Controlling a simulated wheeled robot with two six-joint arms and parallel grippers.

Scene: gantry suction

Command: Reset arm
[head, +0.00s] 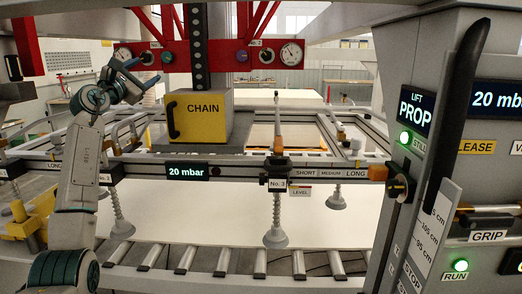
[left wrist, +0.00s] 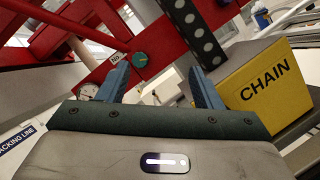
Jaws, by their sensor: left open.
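My left arm rises at the left of the head view, and its gripper (head: 131,80) is raised in front of the red beam, left of the yellow CHAIN box. In the left wrist view the two blue fingers of my left gripper (left wrist: 162,85) stand wide apart with nothing held between them. The CHAIN box (head: 206,118) hangs below a dark perforated column; it also shows at the right of the left wrist view (left wrist: 270,85), beside the right finger and apart from it. My right gripper is in neither view.
A red beam (head: 225,55) with gauges and knobs spans the top. Below is a suction frame (head: 225,168) with several cups over a pale panel (head: 190,220) on rollers. A grey control cabinet (head: 430,60) with a long black handle (head: 462,100) fills the right side.

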